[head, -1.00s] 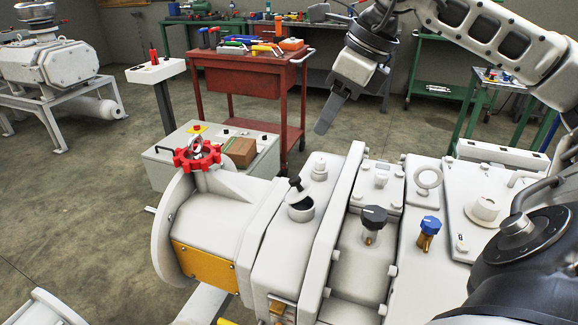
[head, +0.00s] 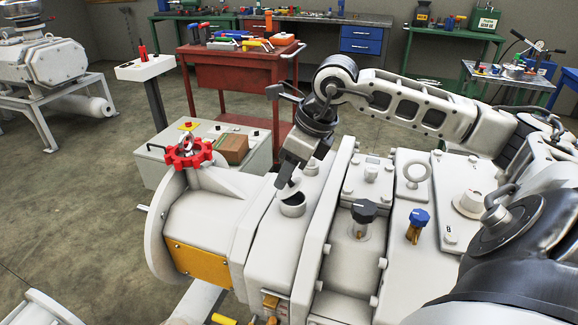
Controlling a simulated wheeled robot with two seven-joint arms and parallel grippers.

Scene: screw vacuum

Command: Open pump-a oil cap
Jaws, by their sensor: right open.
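The pump (head: 210,215) is a large light grey machine in the lower middle of the head view. Its short round filler neck (head: 292,208) stands on the top cover, left of centre. The small black knob seen in this neck earlier, perhaps the oil cap, is now mostly or wholly hidden behind my right gripper (head: 286,180). That gripper is open, points down and is right over the neck. I cannot tell whether it touches the knob. My left gripper is not in view.
A black knob (head: 363,212) and a blue knob (head: 418,217) stand right of the neck. A red handwheel (head: 188,153) is to its left, near a control box (head: 150,166). A red tool cart (head: 235,75) stands behind. A lifting ring (head: 417,172) rises from the pump top.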

